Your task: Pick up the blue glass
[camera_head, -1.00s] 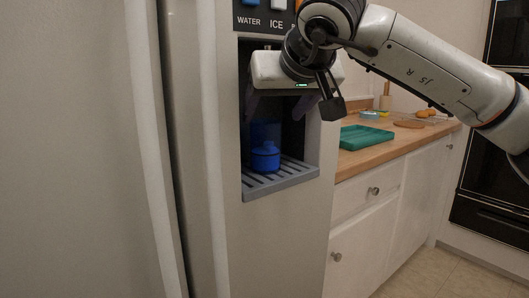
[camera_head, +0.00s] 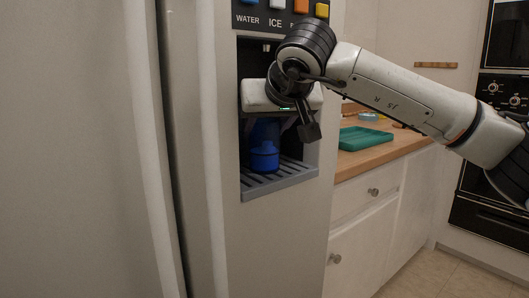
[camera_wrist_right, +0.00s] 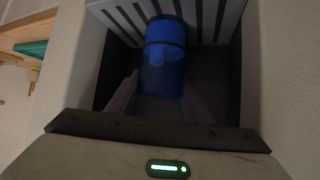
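The blue glass (camera_head: 264,158) stands upright on the slatted tray of the fridge's dispenser recess. Its upper part looks see-through and is partly behind my gripper in the head view. My right gripper (camera_head: 268,124) is inside the recess, pointing down at the glass from above. In the right wrist view, the fingers of my right gripper (camera_wrist_right: 158,98) are apart, one on each side of the blue glass (camera_wrist_right: 163,72). I cannot tell whether they touch it. My left gripper is not in view.
The dispenser recess (camera_head: 313,165) is narrow, with side walls close to my gripper and a grey slatted tray (camera_head: 280,181) below. Water and ice buttons (camera_head: 277,6) are above. A wooden counter (camera_head: 375,155) with a green tray (camera_head: 362,138) lies to the right.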

